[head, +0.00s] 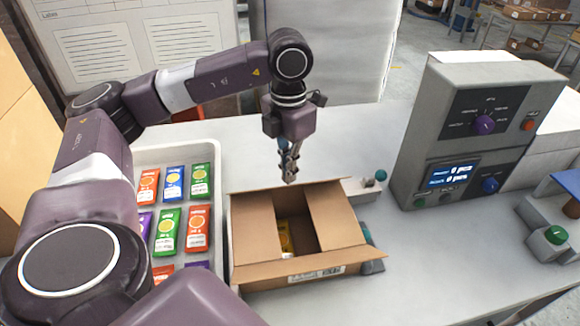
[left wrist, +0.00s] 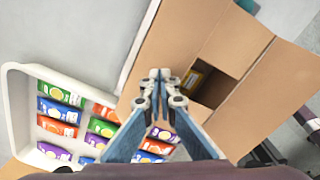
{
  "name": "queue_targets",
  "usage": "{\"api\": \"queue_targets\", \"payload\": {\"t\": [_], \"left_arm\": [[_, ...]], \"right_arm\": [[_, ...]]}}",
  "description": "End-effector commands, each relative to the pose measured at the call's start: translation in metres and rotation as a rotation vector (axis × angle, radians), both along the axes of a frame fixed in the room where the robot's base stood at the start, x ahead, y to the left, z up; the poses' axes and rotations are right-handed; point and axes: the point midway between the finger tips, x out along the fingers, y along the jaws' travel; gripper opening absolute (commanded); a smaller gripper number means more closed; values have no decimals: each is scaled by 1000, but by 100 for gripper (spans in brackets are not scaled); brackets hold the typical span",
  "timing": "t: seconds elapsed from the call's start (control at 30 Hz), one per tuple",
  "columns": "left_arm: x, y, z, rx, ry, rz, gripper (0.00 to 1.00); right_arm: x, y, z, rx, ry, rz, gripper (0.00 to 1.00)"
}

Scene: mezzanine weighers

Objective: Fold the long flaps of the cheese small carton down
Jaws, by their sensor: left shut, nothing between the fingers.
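The open brown cardboard carton (head: 258,222) stands on the grey table in the middle of the head view. Its left and right flaps lie inward over the opening, leaving a dark gap between them. The near long flap (head: 300,270) slopes outward at the front, with a printed label on it. The far long flap shows only as a thin edge. A yellow packet (head: 284,238) is inside. My left gripper (head: 290,178) is shut and empty, pointing down above the carton's far edge. The carton (left wrist: 255,95) also fills the right of the left wrist view. My right gripper is out of view.
A white tray (head: 216,180) of colourful packets stands left of the carton. A grey control unit (head: 480,125) with a display stands to the right.

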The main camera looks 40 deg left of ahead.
Motion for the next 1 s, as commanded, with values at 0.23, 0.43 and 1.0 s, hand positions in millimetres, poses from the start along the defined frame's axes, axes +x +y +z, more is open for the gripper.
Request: {"api": "queue_targets", "payload": {"t": [0.23, 0.43, 1.0], "left_arm": [[-2, -2, 0, 0, 0, 0, 0], [-3, -4, -3, 0, 0, -1, 0], [-16, -21, -21, 0, -1, 0, 0]], "right_arm": [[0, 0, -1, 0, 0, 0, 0], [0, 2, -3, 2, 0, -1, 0], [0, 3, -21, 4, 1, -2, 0]]}}
